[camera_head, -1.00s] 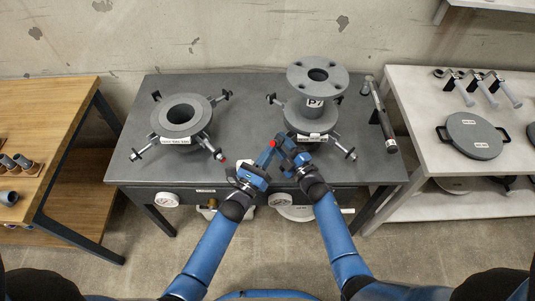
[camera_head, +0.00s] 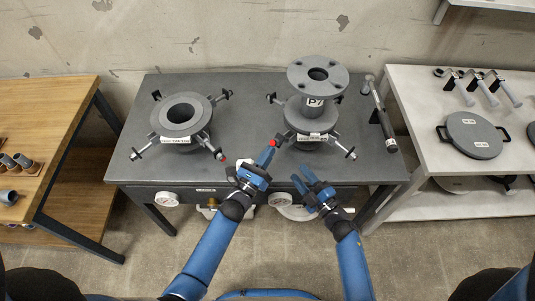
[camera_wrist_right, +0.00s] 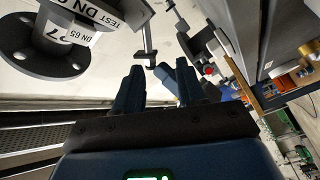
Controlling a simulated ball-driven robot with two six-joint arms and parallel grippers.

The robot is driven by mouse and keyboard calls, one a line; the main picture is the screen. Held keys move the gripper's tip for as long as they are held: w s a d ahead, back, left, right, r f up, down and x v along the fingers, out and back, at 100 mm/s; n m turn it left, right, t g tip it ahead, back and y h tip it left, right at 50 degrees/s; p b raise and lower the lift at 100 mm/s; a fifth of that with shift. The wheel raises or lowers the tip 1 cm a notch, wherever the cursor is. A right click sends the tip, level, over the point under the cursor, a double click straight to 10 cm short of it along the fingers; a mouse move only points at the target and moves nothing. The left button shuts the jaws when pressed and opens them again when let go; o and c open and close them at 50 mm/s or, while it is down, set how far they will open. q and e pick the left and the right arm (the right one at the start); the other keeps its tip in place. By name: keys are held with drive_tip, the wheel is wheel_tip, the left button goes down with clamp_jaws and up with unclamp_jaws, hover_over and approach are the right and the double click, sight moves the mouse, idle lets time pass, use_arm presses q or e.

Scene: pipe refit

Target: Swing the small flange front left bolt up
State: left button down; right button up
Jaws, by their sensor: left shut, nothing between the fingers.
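The small flange (camera_head: 307,122), labelled TEST DN 65, stands on the grey bench (camera_head: 235,110) with a flanged pipe piece (camera_head: 318,78) upright above it. Its front left bolt (camera_head: 280,138) shows as a dark end beside a red spot, just beyond my left fingertips. My left gripper (camera_head: 266,157) is shut and empty, at the bench's front edge. I cannot tell whether it touches the bolt. My right gripper (camera_head: 312,178) is open and empty, lower and to the right, in front of the bench; its spread fingers (camera_wrist_right: 157,88) also show in the right wrist view.
The larger flange (camera_head: 181,117) with outspread bolts stands left on the bench. A hammer-like tool (camera_head: 380,115) lies at the right edge. A lidded disc (camera_head: 472,137) lies on the right table. The bench middle between the flanges is clear.

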drive_tip(key=s+d+m+t+h, duration=0.1)
drive_tip(key=s+m, duration=0.2)
drive_tip(key=s, duration=0.4)
drive_tip(key=s+d+m+h, duration=0.1)
drive_tip(key=s+m+h, duration=0.1)
drive_tip(key=s, duration=0.5)
drive_tip(key=s+d+r+m+h, duration=0.3)
drive_tip(key=d+r+m, duration=0.1)
drive_tip(key=r+m, duration=0.2)
drive_tip(key=s+d+r+m+t+h, duration=0.1)
drive_tip(key=s+d+r+m+h, duration=0.3)
drive_tip(key=r+m, duration=0.3)
drive_tip(key=shift+s+d+r+h+p, duration=0.15)
drive_tip(key=shift+d+r+h+p, duration=0.15)
drive_tip(key=shift+d+r, duration=0.15)
